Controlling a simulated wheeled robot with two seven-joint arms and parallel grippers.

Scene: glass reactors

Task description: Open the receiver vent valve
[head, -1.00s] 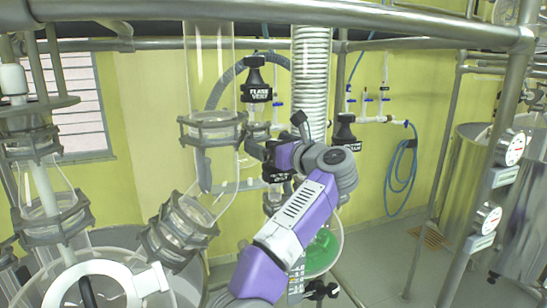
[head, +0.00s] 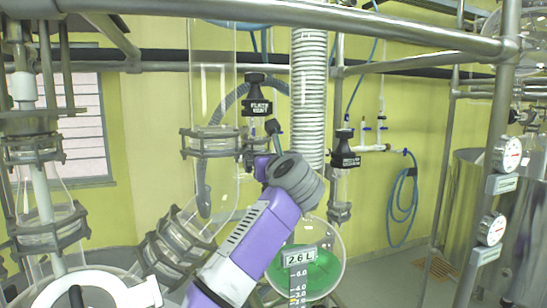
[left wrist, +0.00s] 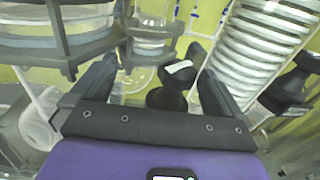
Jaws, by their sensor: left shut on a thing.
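My left arm's purple and grey links cross the middle of the head view. My left gripper (left wrist: 157,78) is mostly hidden behind its wrist in that view. In the left wrist view its fingers stand either side of a black valve knob (left wrist: 170,92) with a pale facet, and it is shut on it. The contact itself is hard to see. In the head view a black valve labelled FLASH VENT (head: 257,105) stands above the wrist. Another black labelled valve (head: 344,155) is right of the ribbed hose; its label is too small to read. My right gripper is not in view.
A glass column (head: 211,95) with a grey clamp is to the left. A round flask with green liquid (head: 320,265) is below. A steel rail (head: 300,35) crosses above.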

